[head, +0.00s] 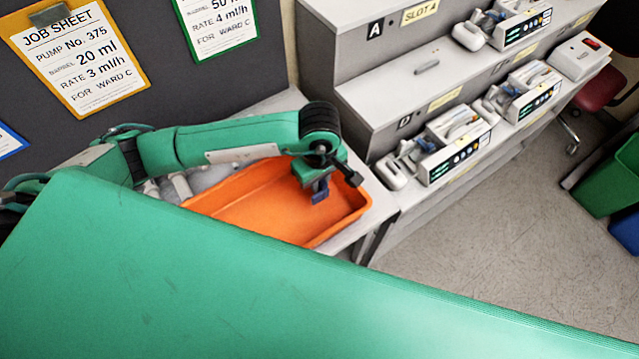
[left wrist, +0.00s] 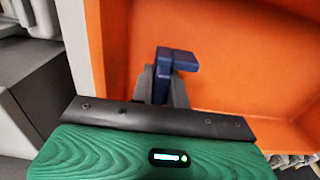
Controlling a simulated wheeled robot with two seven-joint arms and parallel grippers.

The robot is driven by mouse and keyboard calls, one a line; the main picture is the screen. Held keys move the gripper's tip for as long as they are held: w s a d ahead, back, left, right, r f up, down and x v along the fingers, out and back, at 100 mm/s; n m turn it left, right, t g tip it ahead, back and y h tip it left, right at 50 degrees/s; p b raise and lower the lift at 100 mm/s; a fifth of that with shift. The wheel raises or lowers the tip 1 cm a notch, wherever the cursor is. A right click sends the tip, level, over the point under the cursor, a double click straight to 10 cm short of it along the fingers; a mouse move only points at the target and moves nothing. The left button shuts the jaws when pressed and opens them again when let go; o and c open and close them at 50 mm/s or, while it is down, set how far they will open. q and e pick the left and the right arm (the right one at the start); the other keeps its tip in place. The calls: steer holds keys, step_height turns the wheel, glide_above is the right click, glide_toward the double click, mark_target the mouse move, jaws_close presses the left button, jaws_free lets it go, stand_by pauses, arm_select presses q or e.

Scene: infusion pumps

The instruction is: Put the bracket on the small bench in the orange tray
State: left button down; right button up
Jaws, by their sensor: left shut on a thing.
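The orange tray (head: 262,208) sits on a light bench at the middle left in the head view, partly hidden by my left arm and a large green surface in front. It also fills much of the left wrist view (left wrist: 250,85). My left gripper (head: 318,190) is over the right part of the tray, pointing down. It is shut on a small dark blue bracket (left wrist: 178,60), which also shows below the fingers in the head view (head: 320,197). I cannot tell whether the bracket touches the tray floor. My right gripper is not in view.
A stepped grey shelf (head: 380,100) with several white pumps (head: 455,145) stands right of the tray. Job sheets (head: 80,58) hang on the dark board behind. Pale items (head: 190,182) lie left of the tray. A green bin (head: 610,180) stands far right; open floor lies between.

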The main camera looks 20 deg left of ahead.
mark_target(320, 189)
arm_select(q)
step_height(320, 189, down, 3)
steer(key=shift+r+p, duration=0.2)
steer(key=shift+p, duration=0.15)
steer(key=shift+f, duration=0.3)
steer(key=shift+f, duration=0.1)
steer(key=shift+f+b, duration=0.1)
steer(key=shift+b, duration=0.2)
steer(key=c, duration=1.4)
jaws_free()
steer(key=shift+o, duration=0.2)
